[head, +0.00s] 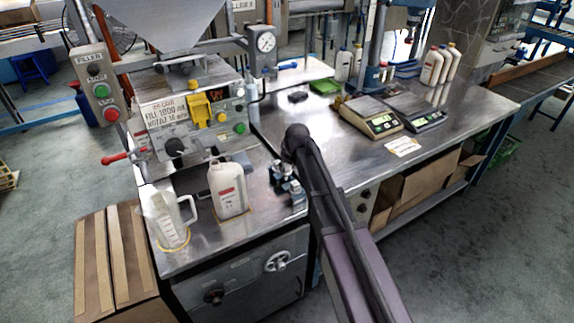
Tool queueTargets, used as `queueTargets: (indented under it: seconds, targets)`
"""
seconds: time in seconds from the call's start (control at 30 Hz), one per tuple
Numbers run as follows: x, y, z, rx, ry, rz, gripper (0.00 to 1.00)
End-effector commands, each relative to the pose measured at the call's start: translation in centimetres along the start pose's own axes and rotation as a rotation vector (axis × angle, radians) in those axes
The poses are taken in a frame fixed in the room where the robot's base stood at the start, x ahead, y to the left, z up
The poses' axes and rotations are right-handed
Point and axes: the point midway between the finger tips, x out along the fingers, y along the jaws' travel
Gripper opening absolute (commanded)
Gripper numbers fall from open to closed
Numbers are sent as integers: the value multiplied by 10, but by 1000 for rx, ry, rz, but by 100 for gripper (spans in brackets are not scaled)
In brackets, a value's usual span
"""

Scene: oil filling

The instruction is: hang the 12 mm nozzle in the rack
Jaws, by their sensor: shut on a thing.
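My dark and purple arm (335,225) reaches up from the bottom right over the front edge of the steel counter. My gripper cannot be made out; the arm seems to hide it. A cluster of small dark and metallic parts (284,180), possibly the nozzle rack, stands at the counter's front right, just left of my arm. I cannot tell single nozzles or their sizes there. The filling machine (195,115) stands behind, with a steel hopper (165,18) above it. Its sign (165,112) reads about "FILL 1000 ml" and names a nozzle size too small to read surely.
A white jug (230,190) and a clear measuring jug (170,222) stand at the counter's front left. A red-handled lever (118,158) sticks out left. Scales (370,116) and white bottles (440,65) stand on the right bench (310,125). Some bare steel lies between.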

Motion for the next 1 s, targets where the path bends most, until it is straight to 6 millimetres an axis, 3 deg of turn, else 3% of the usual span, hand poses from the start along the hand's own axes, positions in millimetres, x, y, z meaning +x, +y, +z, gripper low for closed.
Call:
queueTargets:
  seconds: [1.0]
  targets:
    - [32, -1, 13, -1, 0, 0, 0]
